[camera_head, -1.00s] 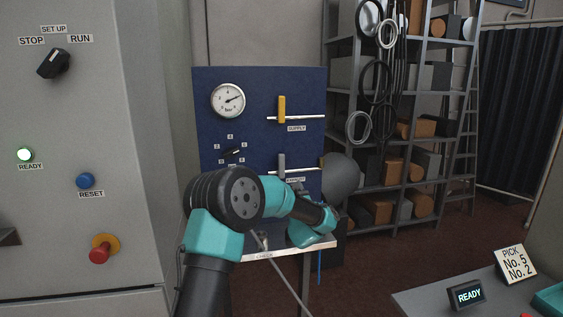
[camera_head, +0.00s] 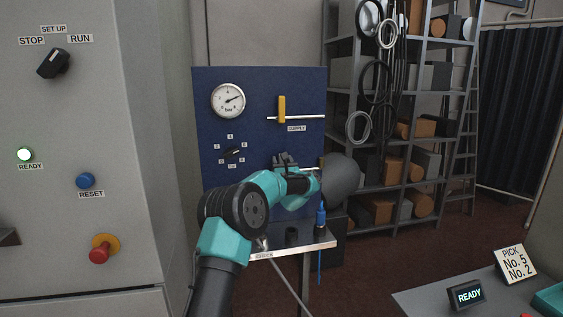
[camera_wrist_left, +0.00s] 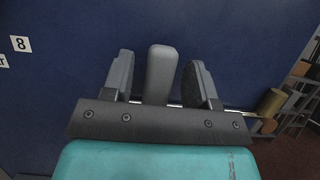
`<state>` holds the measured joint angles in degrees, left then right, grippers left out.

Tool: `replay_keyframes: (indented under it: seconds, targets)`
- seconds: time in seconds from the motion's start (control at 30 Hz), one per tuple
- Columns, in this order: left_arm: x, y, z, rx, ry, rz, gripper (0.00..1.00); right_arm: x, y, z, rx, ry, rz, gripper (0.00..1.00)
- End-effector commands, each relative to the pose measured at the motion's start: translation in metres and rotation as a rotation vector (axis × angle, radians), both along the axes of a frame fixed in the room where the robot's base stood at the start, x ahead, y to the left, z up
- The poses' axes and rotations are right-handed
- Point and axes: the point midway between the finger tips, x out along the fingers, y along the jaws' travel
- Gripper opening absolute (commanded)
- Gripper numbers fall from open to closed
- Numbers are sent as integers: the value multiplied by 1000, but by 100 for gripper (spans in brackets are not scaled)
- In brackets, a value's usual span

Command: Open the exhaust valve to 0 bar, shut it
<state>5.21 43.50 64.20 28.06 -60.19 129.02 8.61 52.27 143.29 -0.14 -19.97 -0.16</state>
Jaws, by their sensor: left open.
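The exhaust valve's grey handle (camera_wrist_left: 161,75) stands upright between the two fingers of my left gripper (camera_wrist_left: 160,82) in the left wrist view. The fingers are open, with a gap visible on either side of it. In the head view my left gripper (camera_head: 285,160) is in front of the lower pipe and hides the handle and the exhaust label. The round pressure gauge (camera_head: 228,100) is on the blue panel (camera_head: 250,82); its needle points right and slightly up, well away from the low end. My right gripper is not in view.
The yellow supply handle (camera_head: 281,109) stands upright above, across its white pipe. A small knob (camera_head: 233,152) ringed by numbers is left of my gripper. Below are a narrow shelf (camera_head: 290,249) and a blue fitting (camera_head: 320,216). A grey rounded object (camera_head: 342,178) is close on the right.

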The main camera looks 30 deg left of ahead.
Motion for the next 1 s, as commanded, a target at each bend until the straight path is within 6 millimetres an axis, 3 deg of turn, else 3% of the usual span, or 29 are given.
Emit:
replay_keyframes:
  seconds: [0.43,1.0]
  targets:
    - [5,6,4,1,-1,0,53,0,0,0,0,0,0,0]
    - [5,5,4,1,-1,0,0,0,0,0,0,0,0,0]
